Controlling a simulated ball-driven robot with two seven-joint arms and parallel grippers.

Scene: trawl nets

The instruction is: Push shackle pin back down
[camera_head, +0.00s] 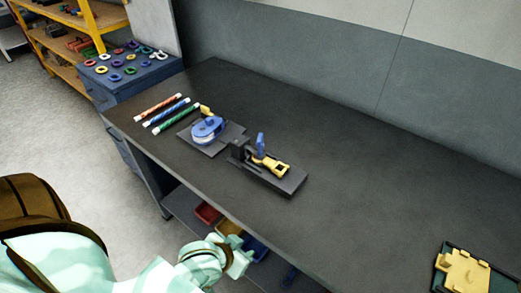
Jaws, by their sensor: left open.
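A dark fixture block (289,187) sits near the middle of the workbench. A yellow shackle-like piece (271,165) lies on it. A blue upright part (261,142), likely the shackle pin, stands up beside the yellow piece; how deep it sits is too small to tell. My left gripper (243,264) is low in the picture, in front of the bench's front edge and well apart from the fixture. It is open and holds nothing visible. My right gripper is not in view.
A blue round device (207,129) on a dark plate stands left of the fixture, near three coloured rods (171,113). A green tray with yellow parts (462,272) is at the lower right. The dark bench top (370,190) is clear between. Bins sit on a shelf below.

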